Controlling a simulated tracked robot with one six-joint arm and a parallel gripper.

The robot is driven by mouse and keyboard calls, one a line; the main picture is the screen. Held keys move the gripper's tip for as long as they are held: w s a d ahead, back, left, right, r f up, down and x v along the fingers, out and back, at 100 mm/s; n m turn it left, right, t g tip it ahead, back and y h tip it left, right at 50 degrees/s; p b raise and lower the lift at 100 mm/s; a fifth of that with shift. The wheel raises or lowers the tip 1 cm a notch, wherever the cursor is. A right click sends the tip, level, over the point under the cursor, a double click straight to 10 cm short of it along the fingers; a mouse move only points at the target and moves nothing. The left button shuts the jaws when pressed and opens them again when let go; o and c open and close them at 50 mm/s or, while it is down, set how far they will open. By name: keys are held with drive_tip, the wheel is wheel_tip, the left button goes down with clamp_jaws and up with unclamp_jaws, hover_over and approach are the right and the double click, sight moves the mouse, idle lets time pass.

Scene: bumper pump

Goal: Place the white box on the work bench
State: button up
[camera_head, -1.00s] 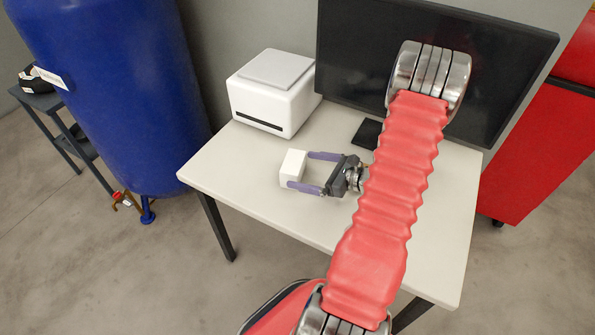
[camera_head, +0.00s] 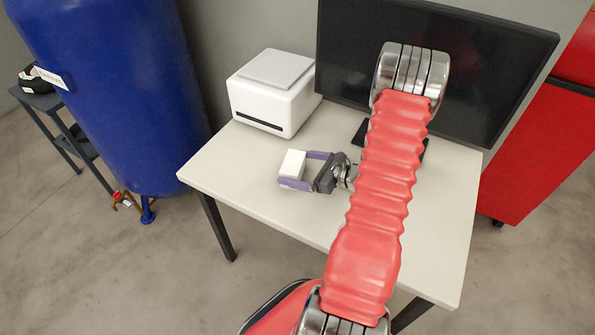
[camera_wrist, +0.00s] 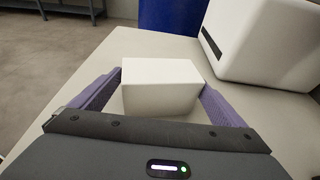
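The white box (camera_head: 292,162) sits on the pale work bench (camera_head: 215,180), near its front left part. My gripper (camera_head: 293,168) reaches in from the right, low over the bench, with one purple finger on each side of the box. In the head view the near finger covers the lower front of the box. In the wrist view the box (camera_wrist: 160,88) stands between the fingers. A gap shows by the left finger; the right finger is close to the box, and I cannot tell whether it touches. The fingers look open around the box.
A white printer-like machine (camera_head: 270,92) stands at the bench's back left. A black monitor (camera_head: 435,60) stands behind my arm. A blue tank (camera_head: 110,90) is left of the bench, and a red cabinet (camera_head: 540,140) is to the right. The bench's front left is clear.

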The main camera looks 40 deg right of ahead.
drive_tip(key=c, duration=0.7)
drive_tip(key=shift+c, duration=0.2)
drive_tip(key=shift+r, duration=0.1)
drive_tip(key=shift+r, duration=4.95)
drive_tip(key=shift+c, duration=0.2)
